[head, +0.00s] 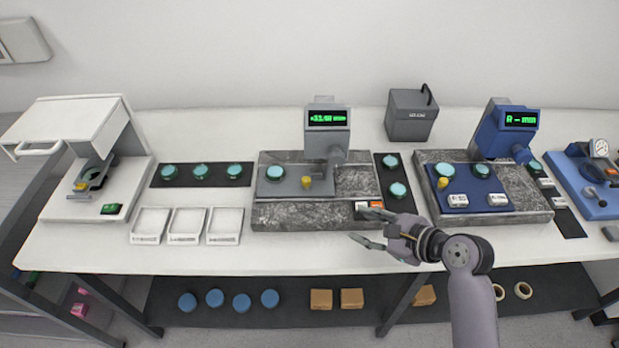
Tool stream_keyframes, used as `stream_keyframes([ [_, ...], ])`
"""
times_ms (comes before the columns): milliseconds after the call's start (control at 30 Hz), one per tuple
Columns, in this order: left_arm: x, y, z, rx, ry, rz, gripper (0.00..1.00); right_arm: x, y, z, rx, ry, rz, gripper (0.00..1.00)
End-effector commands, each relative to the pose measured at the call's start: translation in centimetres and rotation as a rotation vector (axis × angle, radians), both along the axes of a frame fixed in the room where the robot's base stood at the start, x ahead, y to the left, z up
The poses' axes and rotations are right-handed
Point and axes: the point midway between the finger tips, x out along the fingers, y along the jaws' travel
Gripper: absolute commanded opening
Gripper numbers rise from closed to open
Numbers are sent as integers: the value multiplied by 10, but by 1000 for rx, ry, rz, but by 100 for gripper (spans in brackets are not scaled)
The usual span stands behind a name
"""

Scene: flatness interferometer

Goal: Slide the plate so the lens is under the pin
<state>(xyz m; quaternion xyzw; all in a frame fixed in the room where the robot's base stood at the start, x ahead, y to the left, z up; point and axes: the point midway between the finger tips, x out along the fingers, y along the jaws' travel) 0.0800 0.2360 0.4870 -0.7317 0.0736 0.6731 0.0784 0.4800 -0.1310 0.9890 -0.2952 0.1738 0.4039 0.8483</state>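A grey plate (285,190) lies on a mottled granite base in the middle of the bench. It carries a teal lens (275,173) at its left and a yellow knob (306,182) near its middle. A grey gauge head (337,155) with a green-lit display hangs over the plate's right part, right of the lens. Its pin is too small to make out. My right gripper (364,224) is open and empty at the granite base's front right corner, right of the knob and apart from it. My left gripper is not in view.
A similar blue station (480,202) with its own lens and yellow knob stands to the right. Dark strips with spare lenses (202,172) flank the grey station. White trays (189,224) stand front left. A grey box (411,115) stands behind.

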Motion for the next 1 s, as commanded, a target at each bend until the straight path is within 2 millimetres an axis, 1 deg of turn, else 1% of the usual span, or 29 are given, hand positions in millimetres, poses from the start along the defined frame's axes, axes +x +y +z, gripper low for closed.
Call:
stream_keyframes([
  [33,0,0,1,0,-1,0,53,9,1,13,92,28,-47,38],
  [133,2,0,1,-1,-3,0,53,20,4,32,251,89,-118,38],
  [233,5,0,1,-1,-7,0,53,27,5,44,351,130,-158,38],
  [333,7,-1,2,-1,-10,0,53,31,6,49,395,150,-175,38],
  [467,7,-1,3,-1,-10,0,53,38,14,46,404,156,-177,38],
  [567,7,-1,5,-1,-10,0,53,49,25,40,404,157,-177,38],
  [1000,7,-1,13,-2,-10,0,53,109,85,3,399,155,-176,38],
])
